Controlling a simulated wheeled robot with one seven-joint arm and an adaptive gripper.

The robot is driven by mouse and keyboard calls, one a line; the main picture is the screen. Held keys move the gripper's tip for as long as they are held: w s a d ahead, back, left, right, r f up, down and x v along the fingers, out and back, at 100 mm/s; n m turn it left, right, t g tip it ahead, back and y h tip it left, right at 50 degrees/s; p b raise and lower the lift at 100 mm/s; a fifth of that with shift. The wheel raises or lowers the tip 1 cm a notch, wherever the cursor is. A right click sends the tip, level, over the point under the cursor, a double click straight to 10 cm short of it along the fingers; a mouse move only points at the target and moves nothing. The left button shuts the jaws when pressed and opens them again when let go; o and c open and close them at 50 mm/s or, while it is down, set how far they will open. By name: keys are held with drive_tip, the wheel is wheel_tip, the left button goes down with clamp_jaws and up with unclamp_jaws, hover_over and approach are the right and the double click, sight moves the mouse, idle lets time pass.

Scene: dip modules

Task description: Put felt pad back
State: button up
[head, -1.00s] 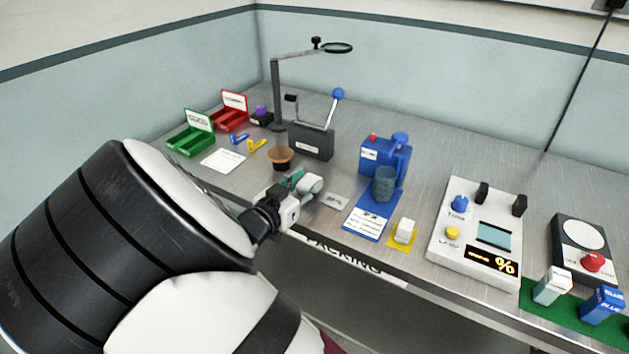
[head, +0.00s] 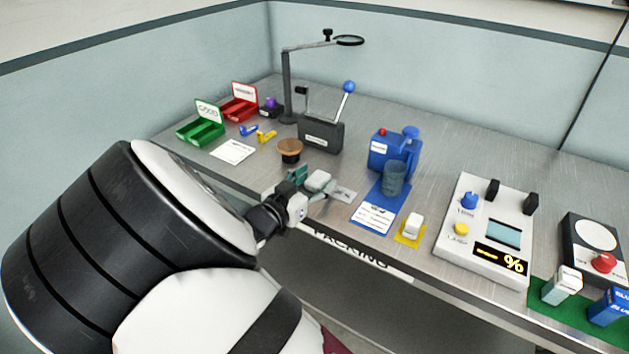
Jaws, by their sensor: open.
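My gripper (head: 314,184) is at the table's front edge, left of the middle, in the head view. Its teal fingers are apart. A pale rounded block (head: 318,180) shows at the fingers; I cannot tell whether it is a separate thing or touches them. A small grey labelled plate (head: 343,195) lies just right of the fingertips. No thing is clearly marked as the felt pad. A small white block (head: 413,224) sits on a yellow square (head: 409,240) further right. A brown-topped black holder (head: 290,148) stands behind my gripper.
A blue device (head: 381,152) with a grey-blue cup (head: 394,178) stands right of my gripper, behind a blue sheet (head: 377,213). A black lever box (head: 321,135) and magnifier stand (head: 287,90) are behind. A white control panel (head: 466,242) is right. Green (head: 201,131) and red (head: 240,106) trays are far left.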

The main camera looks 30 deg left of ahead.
drive_tip(key=s+a+r, duration=0.1)
drive_tip(key=s, duration=1)
drive_tip(key=shift+s+r+p, duration=0.25)
drive_tip(key=shift+r+p, duration=0.1)
drive_tip(key=shift+p, duration=0.05)
